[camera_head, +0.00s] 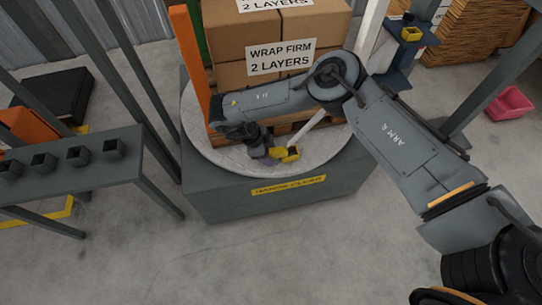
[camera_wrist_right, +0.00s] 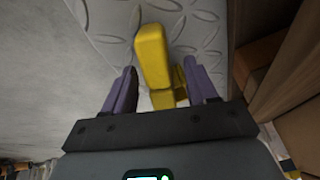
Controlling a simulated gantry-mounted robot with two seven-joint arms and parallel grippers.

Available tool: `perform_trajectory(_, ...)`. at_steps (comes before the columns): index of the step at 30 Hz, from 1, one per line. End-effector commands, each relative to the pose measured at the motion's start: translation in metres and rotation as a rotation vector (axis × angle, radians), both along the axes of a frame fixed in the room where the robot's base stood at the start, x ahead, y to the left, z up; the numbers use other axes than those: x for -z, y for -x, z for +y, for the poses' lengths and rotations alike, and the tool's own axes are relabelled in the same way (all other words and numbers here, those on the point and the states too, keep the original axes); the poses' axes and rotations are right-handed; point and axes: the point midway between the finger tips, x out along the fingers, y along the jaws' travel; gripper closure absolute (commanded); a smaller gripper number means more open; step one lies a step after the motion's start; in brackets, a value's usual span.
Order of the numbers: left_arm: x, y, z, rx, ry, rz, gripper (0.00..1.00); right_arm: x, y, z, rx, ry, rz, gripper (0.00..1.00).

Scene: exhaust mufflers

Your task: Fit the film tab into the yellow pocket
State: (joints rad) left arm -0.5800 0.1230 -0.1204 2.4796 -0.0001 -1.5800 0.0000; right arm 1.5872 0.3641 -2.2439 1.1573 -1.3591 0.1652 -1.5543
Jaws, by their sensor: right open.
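My right gripper (camera_head: 268,152) is low over the front of the round turntable (camera_head: 215,160), beside a small yellow piece (camera_head: 290,154). In the right wrist view, its purple fingers (camera_wrist_right: 161,84) stand apart, with the yellow piece (camera_wrist_right: 153,55) between and beyond them. I see no clear grip on it. A pale strip (camera_head: 310,127) slants down towards this piece in the head view. Another yellow square piece with a dark opening (camera_head: 411,34) sits on a blue stand at the upper right. I cannot tell for certain which is the tab or the pocket. My left gripper is out of view.
Stacked cartons (camera_head: 265,35) stand on a pallet on the turntable, close behind the gripper. An orange post (camera_head: 191,60) rises at their left. A grey bench (camera_head: 90,172) with several small square cups is at the left. A pink bin (camera_head: 509,104) lies far right. The front floor is clear.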

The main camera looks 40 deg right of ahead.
Motion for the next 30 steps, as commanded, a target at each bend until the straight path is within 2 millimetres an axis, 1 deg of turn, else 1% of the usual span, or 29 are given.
perform_trajectory(1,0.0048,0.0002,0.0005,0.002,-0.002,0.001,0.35,0.0055,0.0007,-0.002,0.001,0.0,0.0,0.43)
perform_trajectory(2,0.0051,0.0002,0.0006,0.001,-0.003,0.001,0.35,0.0062,0.001,-0.0025,0.001,0.0,0.0,0.43)
perform_trajectory(9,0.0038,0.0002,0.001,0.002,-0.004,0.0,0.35,0.0055,0.0012,-0.0029,0.001,0.001,-0.001,0.43)
perform_trajectory(20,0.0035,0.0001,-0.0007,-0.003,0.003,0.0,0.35,0.0056,0.0011,-0.0027,0.001,0.0,0.0,0.98)
perform_trajectory(21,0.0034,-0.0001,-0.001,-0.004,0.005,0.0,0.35,0.0055,0.0011,-0.0026,0.001,0.001,-0.001,1.0)
perform_trajectory(30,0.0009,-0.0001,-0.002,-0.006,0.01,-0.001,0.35,0.0027,0.0011,-0.0026,0.001,0.0,0.0,1.0)
